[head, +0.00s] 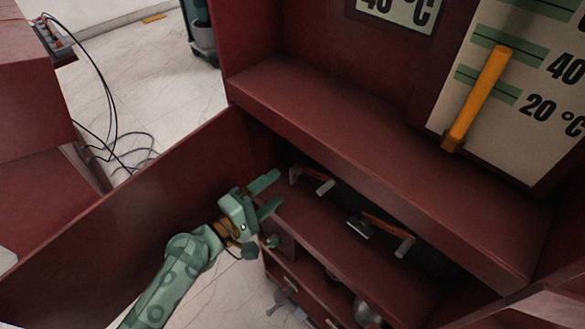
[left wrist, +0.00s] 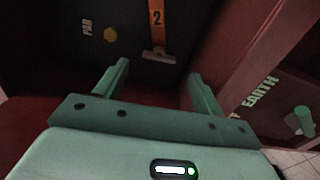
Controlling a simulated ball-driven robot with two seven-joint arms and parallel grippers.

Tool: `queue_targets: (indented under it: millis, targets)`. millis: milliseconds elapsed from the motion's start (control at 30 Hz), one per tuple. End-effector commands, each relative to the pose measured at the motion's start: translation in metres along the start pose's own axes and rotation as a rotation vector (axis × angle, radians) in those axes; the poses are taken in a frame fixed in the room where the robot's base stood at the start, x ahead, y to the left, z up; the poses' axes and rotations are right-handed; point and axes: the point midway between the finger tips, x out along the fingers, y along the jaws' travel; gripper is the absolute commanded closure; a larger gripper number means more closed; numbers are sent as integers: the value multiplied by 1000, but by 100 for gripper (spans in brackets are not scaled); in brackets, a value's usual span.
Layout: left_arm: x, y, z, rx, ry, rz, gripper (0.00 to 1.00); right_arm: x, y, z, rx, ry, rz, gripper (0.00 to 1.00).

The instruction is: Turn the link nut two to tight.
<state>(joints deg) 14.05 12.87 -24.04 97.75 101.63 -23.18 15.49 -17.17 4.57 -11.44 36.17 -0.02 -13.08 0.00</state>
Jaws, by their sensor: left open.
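In the left wrist view an orange link (left wrist: 156,28) marked 2 lies on a dark panel. A pale, wing-shaped nut (left wrist: 158,56) sits at its lower end. My left gripper (left wrist: 158,72) is open and empty, with the nut between and beyond its fingertips, apart from them. In the head view my left gripper (head: 269,195) is at the open cabinet, near its left side. Two orange links with pale bars show in the recess there, one at left (head: 299,174) and one at right (head: 378,223); their numbers cannot be read. My right gripper is not in view.
A dark red door (head: 120,215) stands open left of my arm. A red ledge (head: 370,160) overhangs the recess.

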Motion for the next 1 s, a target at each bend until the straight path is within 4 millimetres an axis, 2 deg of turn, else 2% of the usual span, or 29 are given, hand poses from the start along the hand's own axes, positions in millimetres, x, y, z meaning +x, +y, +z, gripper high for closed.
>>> queue_targets:
  millis: [200, 400, 733, 767, 900, 933, 1000]
  targets:
    - [36, 1, 0, 0, 1, 3, 31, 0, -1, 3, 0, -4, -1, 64]
    - [64, 0, 0, -1, 0, 1, 31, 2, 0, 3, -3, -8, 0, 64]
    - [70, 1, 0, 1, 0, 1, 31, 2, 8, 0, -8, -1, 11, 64]
    - [70, 1, 0, 1, 0, 1, 34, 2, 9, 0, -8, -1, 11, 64]
    - [70, 0, 0, 1, 0, 0, 73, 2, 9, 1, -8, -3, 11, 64]
    - [70, 0, 0, 0, 0, 0, 76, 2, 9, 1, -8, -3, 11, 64]
    - [70, 0, 0, 1, 0, 0, 76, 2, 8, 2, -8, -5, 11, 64]
